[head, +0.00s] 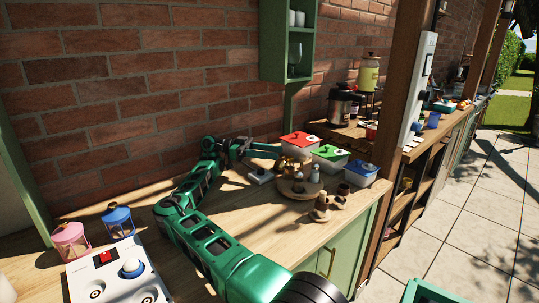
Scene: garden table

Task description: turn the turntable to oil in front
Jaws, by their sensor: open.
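The wooden turntable (287,190) is a round board on the wooden counter, right of the middle of the head view. Several small items stand on it, among them a yellowish-brown group (287,166) at the back left and a pale shaker (315,173) toward the right. They are too small to tell which is the oil. My green gripper (278,153) is open, behind and left of the turntable, close to the red-lidded container. Its fingertips are small in view, and I cannot tell whether they touch anything.
Containers with red (299,142), green (328,153) and blue (362,170) lids stand behind and right of the turntable.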

